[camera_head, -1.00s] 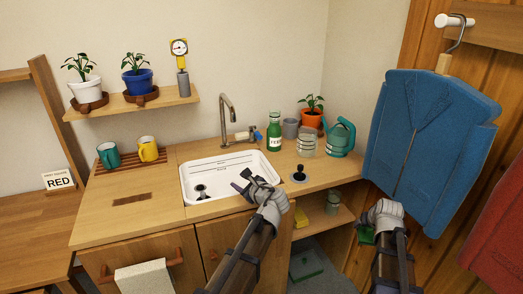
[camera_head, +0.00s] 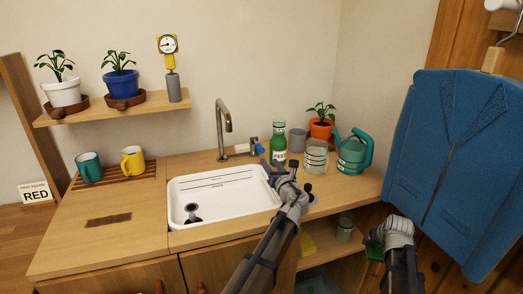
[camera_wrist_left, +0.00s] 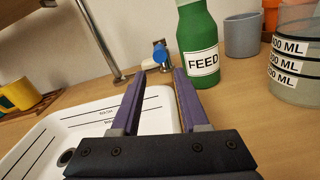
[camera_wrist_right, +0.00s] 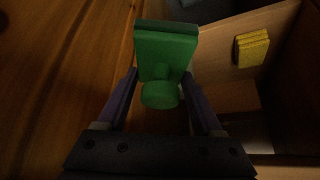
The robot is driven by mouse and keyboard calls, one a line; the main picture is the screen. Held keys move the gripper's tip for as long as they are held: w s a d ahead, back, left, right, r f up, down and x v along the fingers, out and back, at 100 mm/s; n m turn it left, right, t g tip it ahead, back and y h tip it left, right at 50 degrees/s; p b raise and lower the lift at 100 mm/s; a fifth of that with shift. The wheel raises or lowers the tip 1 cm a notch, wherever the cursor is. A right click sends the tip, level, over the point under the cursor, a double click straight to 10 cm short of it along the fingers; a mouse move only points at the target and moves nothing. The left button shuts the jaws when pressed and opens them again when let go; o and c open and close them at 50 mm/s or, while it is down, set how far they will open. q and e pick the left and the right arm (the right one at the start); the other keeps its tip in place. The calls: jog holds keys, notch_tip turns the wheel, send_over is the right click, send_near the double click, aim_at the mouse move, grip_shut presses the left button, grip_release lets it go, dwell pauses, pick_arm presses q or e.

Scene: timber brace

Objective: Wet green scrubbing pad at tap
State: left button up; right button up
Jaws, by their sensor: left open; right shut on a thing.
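The grey tap (camera_head: 222,125) stands behind the white sink (camera_head: 185,227), its spout bent over the basin. Its blue-ended handle (camera_head: 260,148) is to its right and also shows in the left wrist view (camera_wrist_left: 161,52). My left gripper (camera_head: 268,168) is open and empty over the sink's right rim, pointing at the handle; the handle lies just beyond the fingertips (camera_wrist_left: 160,76), apart from them. My right gripper (camera_wrist_right: 160,88) is shut on the green scrubbing pad (camera_wrist_right: 166,48) by its round knob. The pad (camera_head: 374,252) is low in front of the counter, right of the sink.
The green FEED bottle (camera_head: 279,143), glass measuring jar (camera_head: 315,158), grey cup (camera_head: 297,140) and teal watering can (camera_head: 352,152) stand right of the tap. A yellow sponge (camera_wrist_right: 252,48) lies on the shelf below. A blue jacket (camera_head: 448,165) hangs at the right.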

aim_at(263, 152)
pick_arm(q)
jog(key=x, duration=1.1)
jog(key=shift+w, duration=0.1)
grip_shut()
dwell(1.1)
